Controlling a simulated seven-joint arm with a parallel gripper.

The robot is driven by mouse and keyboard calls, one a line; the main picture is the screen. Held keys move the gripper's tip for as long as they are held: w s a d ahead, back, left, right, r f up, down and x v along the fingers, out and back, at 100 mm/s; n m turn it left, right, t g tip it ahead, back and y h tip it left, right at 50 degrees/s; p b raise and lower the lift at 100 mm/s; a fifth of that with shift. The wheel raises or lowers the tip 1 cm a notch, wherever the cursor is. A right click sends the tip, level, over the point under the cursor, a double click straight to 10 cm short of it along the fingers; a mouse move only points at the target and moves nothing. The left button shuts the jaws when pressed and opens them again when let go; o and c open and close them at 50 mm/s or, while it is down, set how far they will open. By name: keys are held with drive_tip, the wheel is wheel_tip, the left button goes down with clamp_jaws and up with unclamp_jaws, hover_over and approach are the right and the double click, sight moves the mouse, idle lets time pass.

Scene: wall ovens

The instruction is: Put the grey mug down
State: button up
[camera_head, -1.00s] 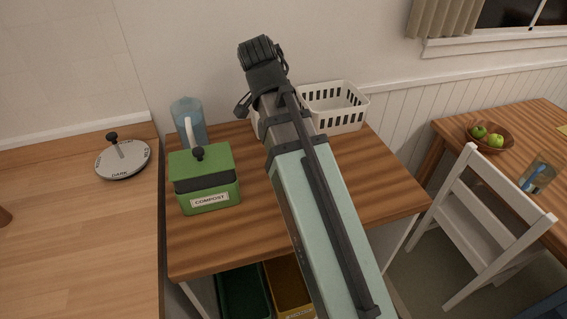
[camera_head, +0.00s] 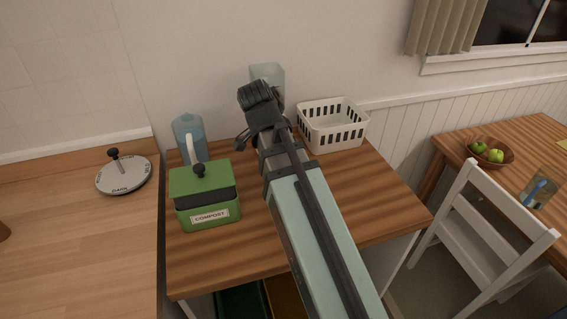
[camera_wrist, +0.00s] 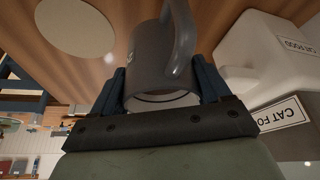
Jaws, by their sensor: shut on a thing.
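The grey mug (camera_wrist: 150,58) shows in the wrist view between the two blue fingers of my gripper (camera_wrist: 161,82). The gripper is shut on it, with one finger at each side. Its handle (camera_wrist: 182,38) points toward the top and right of that picture. A wooden surface (camera_wrist: 125,14) lies beyond the mug; I cannot tell whether the mug touches it. In the head view, my arm hides the mug and the fingers, over the back of the wooden table (camera_head: 350,210).
A cat food container (camera_wrist: 265,55) is close on the right in the wrist view. In the head view, a green compost bin (camera_head: 205,195) and blue jug (camera_head: 189,135) stand left, and a white basket (camera_head: 333,125) stands right. The table's front right is clear.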

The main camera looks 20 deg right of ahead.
drive_tip(key=shift+f, duration=2.1)
drive_tip(key=o, duration=1.4)
drive_tip(key=shift+f, duration=0.1)
drive_tip(key=shift+c, duration=0.2)
drive_tip(key=v, duration=1.1)
drive_tip(key=shift+a+r, duration=0.2)
drive_tip(key=shift+r, duration=0.1)
drive_tip(key=shift+s+r, duration=0.1)
drive_tip(key=shift+r, duration=0.15)
drive_tip(key=shift+c, duration=1)
drive_tip(key=c, duration=0.8)
